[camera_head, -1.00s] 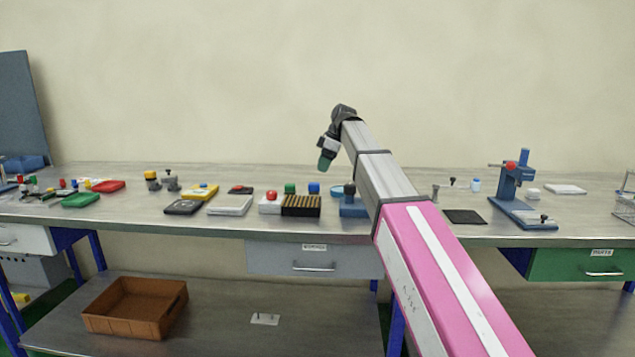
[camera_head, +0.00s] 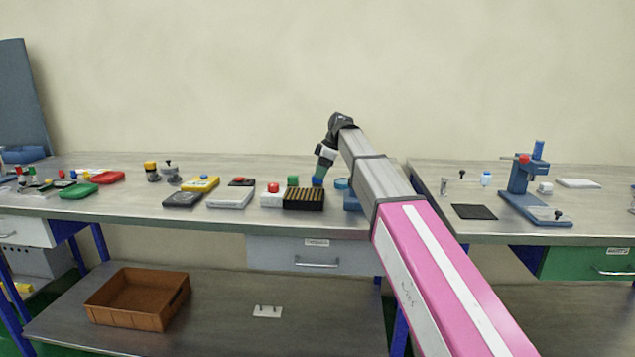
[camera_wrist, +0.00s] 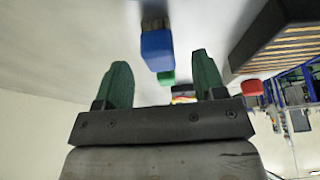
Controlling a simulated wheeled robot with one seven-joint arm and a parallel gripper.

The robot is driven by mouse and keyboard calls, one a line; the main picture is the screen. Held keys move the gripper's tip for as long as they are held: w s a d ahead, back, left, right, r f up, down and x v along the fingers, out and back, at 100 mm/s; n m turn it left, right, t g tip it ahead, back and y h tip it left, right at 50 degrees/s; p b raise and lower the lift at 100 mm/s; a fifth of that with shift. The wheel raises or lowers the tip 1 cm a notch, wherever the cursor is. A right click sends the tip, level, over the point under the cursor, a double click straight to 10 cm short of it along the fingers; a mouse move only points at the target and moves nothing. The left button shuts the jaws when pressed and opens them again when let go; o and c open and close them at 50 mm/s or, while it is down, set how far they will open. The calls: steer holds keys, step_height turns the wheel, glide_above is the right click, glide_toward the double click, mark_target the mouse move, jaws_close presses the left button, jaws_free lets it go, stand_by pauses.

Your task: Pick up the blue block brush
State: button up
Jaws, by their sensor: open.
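The blue block (camera_wrist: 157,48), which appears to be the brush, shows in the wrist view just beyond the tips of my gripper (camera_wrist: 161,75), roughly centred between the two green fingers. A dark part sticks out from its far end. In the head view the blue block (camera_head: 317,182) stands on the bench, mostly hidden below the fingers. My gripper (camera_head: 322,171) is open and empty, very close above it; I cannot tell whether they touch.
A black block with yellowish rows (camera_head: 304,199) stands close beside it at the front left. A green block (camera_head: 292,181) and a white box with a red button (camera_head: 272,196) are to the left. A blue fixture (camera_head: 351,201) is close to the right, partly behind my arm.

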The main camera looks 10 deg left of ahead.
steer(key=x, duration=0.3)
steer(key=shift+f, duration=0.2)
steer(key=c, duration=1)
steer(key=shift+r, duration=0.1)
steer(key=shift+a+r, duration=0.1)
steer(key=shift+r, duration=0.4)
step_height(320, 180, up, 3)
steer(key=shift+f, duration=0.15)
steer(key=s+a+r, duration=0.2)
steer(key=a, duration=0.1)
steer(key=s+a+r, duration=0.1)
steer(key=a+r, duration=0.1)
steer(key=a, duration=0.1)
steer(key=s+a+r, duration=0.2)
steer(key=a+r, duration=0.1)
steer(key=a, duration=0.1)
steer(key=shift+s+a, duration=0.1)
steer(key=shift+s, duration=0.25)
